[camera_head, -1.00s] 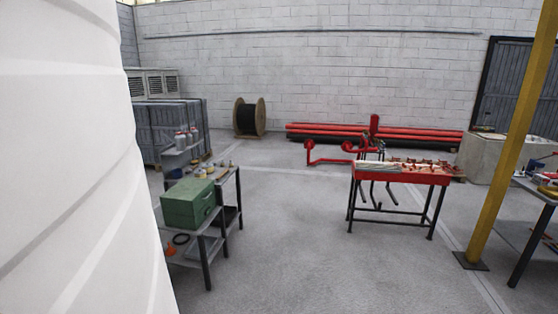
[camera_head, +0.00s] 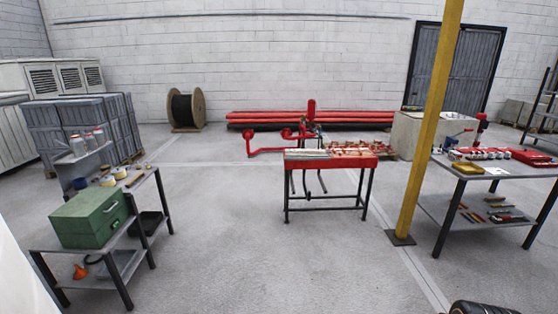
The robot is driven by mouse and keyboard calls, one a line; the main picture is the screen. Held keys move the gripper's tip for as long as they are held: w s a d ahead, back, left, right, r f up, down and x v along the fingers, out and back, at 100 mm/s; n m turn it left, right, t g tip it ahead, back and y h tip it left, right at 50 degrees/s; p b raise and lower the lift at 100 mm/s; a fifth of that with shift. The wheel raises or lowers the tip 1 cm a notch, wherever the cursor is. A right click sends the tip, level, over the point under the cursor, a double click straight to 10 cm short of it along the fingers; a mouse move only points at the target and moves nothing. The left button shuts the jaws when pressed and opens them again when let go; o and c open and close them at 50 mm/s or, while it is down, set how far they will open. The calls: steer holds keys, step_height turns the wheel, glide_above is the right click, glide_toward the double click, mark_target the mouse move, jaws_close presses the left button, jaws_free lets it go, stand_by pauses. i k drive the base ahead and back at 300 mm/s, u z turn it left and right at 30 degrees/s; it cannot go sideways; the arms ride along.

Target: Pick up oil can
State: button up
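I cannot pick out an oil can for certain. Small pale containers with reddish parts (camera_head: 78,145) stand on the raised shelf of the left workbench (camera_head: 130,262), too small to identify. A small red object (camera_head: 482,121) shows at the back of the right table (camera_head: 515,169), also too small to name.
A green toolbox (camera_head: 90,217) sits on the left bench, with an orange funnel (camera_head: 80,271) below. A red worktable (camera_head: 330,162) stands mid-floor, and a yellow post (camera_head: 430,120) stands before the right table. Bare floor (camera_head: 230,250) lies between.

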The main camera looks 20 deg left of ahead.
mark_target(92, 142)
steer(key=u, duration=0.75)
steer(key=i, duration=2.25)
steer(key=u, duration=1.1)
steer(key=i, duration=2.65)
steer(key=u, duration=0.6)
